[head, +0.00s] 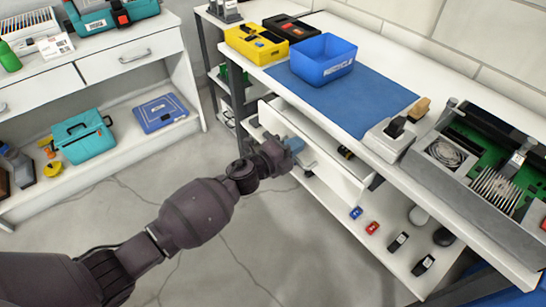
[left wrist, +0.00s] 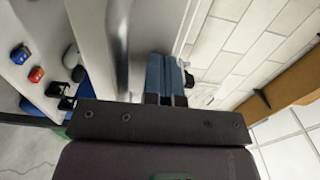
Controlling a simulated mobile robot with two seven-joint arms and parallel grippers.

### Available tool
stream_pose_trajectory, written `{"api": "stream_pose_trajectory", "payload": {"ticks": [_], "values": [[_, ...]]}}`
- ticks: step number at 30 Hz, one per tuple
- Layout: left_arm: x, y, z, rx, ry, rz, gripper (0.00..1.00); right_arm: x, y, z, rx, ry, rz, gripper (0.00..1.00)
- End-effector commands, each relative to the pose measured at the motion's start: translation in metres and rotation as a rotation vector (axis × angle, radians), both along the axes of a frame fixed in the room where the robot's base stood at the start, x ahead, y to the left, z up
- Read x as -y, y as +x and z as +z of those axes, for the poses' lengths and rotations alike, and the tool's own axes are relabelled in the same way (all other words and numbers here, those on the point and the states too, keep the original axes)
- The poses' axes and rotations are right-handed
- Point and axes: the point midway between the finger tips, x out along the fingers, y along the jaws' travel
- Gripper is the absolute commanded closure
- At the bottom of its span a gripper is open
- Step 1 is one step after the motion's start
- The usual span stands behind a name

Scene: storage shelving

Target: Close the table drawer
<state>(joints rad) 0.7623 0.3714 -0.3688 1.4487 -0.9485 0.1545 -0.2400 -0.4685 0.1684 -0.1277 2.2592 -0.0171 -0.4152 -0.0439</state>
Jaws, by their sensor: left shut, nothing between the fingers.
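The white table drawer (head: 337,178) is pulled part way out from under the workbench top, and its inside shows along its upper edge. A small dark item (head: 345,152) lies in it. My left gripper (head: 294,144) is at the drawer front, its blue fingers shut and empty. I cannot tell whether they touch the drawer. In the left wrist view the shut fingers (left wrist: 166,78) are beside a white panel with a metal handle (left wrist: 120,45). My right gripper is not in view.
The workbench carries a blue bin (head: 323,62), a yellow case (head: 256,44) and a grey tray of electronics (head: 470,195). Below, a white shelf (head: 385,230) holds several small items. Another shelving unit (head: 125,62) stands at left. The grey floor between is clear.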

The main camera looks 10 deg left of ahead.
Motion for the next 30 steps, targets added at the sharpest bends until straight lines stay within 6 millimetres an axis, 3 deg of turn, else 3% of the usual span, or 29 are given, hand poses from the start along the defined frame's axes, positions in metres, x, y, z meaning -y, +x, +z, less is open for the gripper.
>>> {"api": "stream_pose_trajectory", "payload": {"ticks": [6,12,30], "values": [[0.026,0.032,-0.004,-0.004,-0.001,0.000,1.00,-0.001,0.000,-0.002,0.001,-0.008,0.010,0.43],[0.037,0.047,-0.003,-0.002,0.000,0.000,1.00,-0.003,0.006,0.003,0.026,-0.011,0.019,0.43],[0.042,0.055,0.003,0.003,-0.001,0.003,1.00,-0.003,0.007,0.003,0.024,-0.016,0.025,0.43]]}}
